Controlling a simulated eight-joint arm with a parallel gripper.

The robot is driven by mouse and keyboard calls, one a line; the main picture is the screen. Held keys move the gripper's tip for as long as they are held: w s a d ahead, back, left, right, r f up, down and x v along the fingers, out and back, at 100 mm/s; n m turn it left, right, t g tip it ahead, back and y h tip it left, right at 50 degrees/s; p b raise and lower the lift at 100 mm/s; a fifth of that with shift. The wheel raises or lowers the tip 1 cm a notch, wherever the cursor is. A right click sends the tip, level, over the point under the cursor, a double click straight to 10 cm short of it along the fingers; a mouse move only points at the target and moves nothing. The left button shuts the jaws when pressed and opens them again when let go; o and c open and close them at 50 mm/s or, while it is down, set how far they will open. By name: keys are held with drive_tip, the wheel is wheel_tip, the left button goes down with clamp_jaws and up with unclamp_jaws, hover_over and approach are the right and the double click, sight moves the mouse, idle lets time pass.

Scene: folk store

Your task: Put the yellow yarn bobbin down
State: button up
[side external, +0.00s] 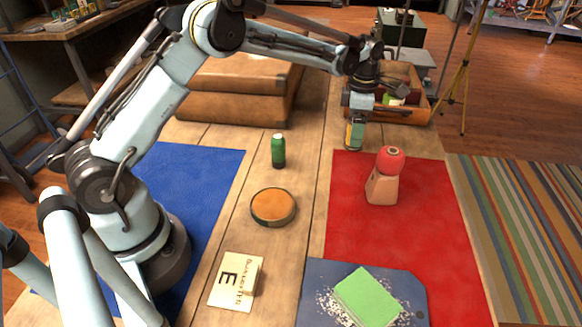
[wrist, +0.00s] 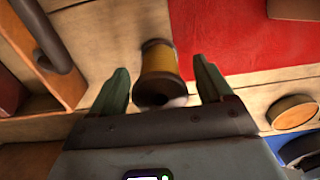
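The yellow yarn bobbin (wrist: 159,62) stands between my fingers in the wrist view, its yellow winding between dark brown ends. Narrow gaps show between it and both green fingers of my gripper (wrist: 160,85), so the gripper looks open around it. In the side view my gripper (side external: 355,138) points down at the far edge of the red mat (side external: 430,230). The fingers mostly hide the bobbin there. It appears to be at table level on bare wood beside the mat, though contact with the table is hard to see.
An open wooden box (side external: 417,108) stands just behind my gripper. A red-topped wooden block (side external: 382,188) is on the mat. A green bottle (side external: 278,150) and a round orange-topped disc (side external: 273,206) stand to the left. Bare planks lie between the blue and red mats.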

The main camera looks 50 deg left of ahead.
wheel_tip(320, 180, up, 12)
drive_tip(key=s+r+m+t, duration=0.2)
drive_tip(key=s+r+m, duration=0.35)
drive_tip(key=m, duration=0.25)
drive_tip(key=s+d+f+m+t, duration=0.1)
drive_tip(key=s+f+m+t, duration=0.1)
drive_tip(key=s+m, duration=0.7)
drive_tip(key=s+d+f+m+t, duration=0.1)
drive_tip(key=s+f+m+t, duration=0.2)
drive_tip(key=s+m, duration=0.6)
drive_tip(key=shift+s+f+m, duration=0.3)
drive_tip(key=shift+f+m, duration=0.2)
drive_tip(key=shift+f, duration=0.4)
drive_tip(key=shift+d, duration=0.1)
